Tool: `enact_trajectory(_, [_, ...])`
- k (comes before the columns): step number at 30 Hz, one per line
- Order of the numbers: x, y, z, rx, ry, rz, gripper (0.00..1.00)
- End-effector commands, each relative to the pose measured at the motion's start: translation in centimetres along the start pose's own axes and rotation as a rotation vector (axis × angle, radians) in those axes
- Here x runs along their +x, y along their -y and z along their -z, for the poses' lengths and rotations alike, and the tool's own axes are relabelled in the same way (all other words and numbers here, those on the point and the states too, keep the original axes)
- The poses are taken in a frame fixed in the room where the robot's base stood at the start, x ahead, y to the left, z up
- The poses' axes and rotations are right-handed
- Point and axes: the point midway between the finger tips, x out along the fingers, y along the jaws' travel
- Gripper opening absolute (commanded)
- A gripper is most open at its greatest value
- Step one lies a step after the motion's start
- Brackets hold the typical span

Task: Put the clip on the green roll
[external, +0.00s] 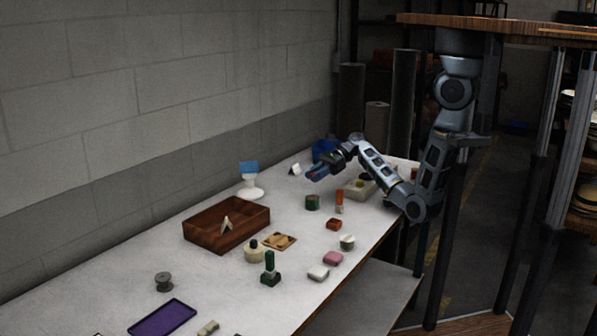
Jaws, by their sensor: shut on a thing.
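The green roll (312,202) stands upright on the white table, near its middle. My gripper (316,174) is above the table, a little higher than the green roll and apart from it. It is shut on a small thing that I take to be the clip. The clip's shape and how it sits between the fingers are too small and dark to make out.
An orange upright piece (339,202) stands just right of the green roll. A blue-topped white stand (250,181) and a brown wooden tray (204,235) are to the left. Several small items lie towards the front, with a purple tray (162,317).

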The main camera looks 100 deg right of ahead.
Motion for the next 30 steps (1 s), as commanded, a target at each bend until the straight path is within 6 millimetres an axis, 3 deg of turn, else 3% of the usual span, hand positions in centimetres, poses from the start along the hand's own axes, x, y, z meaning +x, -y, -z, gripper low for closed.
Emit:
enact_trajectory(6, [2.6, -0.6, 0.4, 0.001, -0.001, -0.001, 0.0])
enact_trajectory(11, [3.0, -0.6, 1.2, 0.001, 0.0, 0.0, 0.0])
enact_trajectory(18, [4.2, -0.6, 4.1, 0.003, 0.0, 0.001, 0.0])
enact_trajectory(30, [4.3, -0.6, 4.4, 0.0, 0.0, 0.0, 0.0])
